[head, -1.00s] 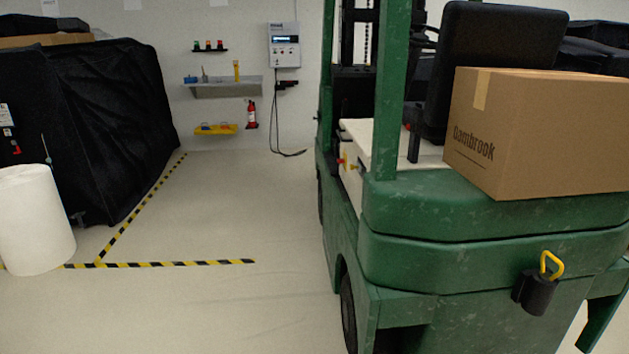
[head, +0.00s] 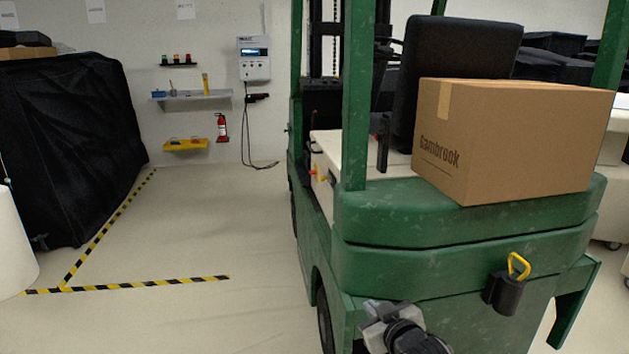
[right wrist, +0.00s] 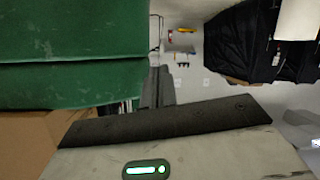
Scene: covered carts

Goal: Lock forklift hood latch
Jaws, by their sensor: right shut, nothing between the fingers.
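The green forklift (head: 460,243) fills the right half of the head view. Its cream hood (head: 330,150) lies below the seat, with small red and yellow parts (head: 318,175) on its left side. I cannot tell whether these are the hood latch, or its state. My right gripper (head: 378,312) is low in front of the forklift's rear left corner, apart from the hood. In the right wrist view its dark fingers (right wrist: 158,88) are together and empty, beside the green body (right wrist: 75,80). My left gripper is not in view.
A cardboard box (head: 510,140) rests on the forklift's rear. A yellow loop in a black holder (head: 507,288) is on its back. A black-covered cart (head: 70,140) and white roll (head: 12,245) stand at left. Open floor (head: 215,225) lies left of the forklift.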

